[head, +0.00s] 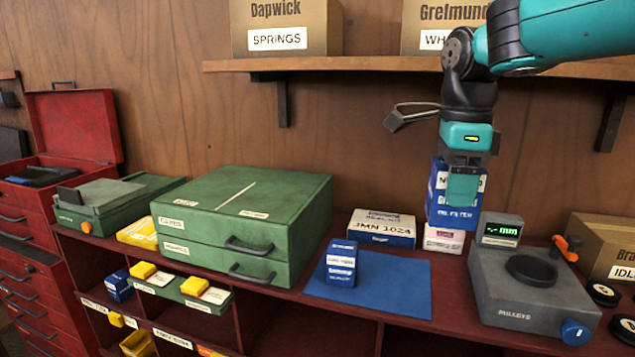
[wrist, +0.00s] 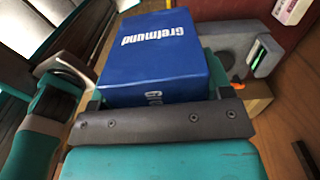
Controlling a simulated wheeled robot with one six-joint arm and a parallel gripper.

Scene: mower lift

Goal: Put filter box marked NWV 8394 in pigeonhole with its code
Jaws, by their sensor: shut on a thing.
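My gripper (head: 463,182) is shut on a blue filter box (head: 438,210) at the right of the bench, in front of the wall. The box has a white label starting with "N", mostly covered by a finger, and "Oil Filter" lower down. In the wrist view the held box (wrist: 165,75) shows the word Grefmund; its code is not readable. Pigeonholes (head: 105,318) with white label strips lie under the bench top at the lower left. Their codes are too small to read.
A small blue box (head: 341,263) stands on a blue mat (head: 400,285). A box marked JMN 1024 (head: 382,229) and a pale box (head: 443,239) stand behind. A grey gauge (head: 530,290) is at right, a green drawer cabinet (head: 240,220) at left, a shelf (head: 380,64) above.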

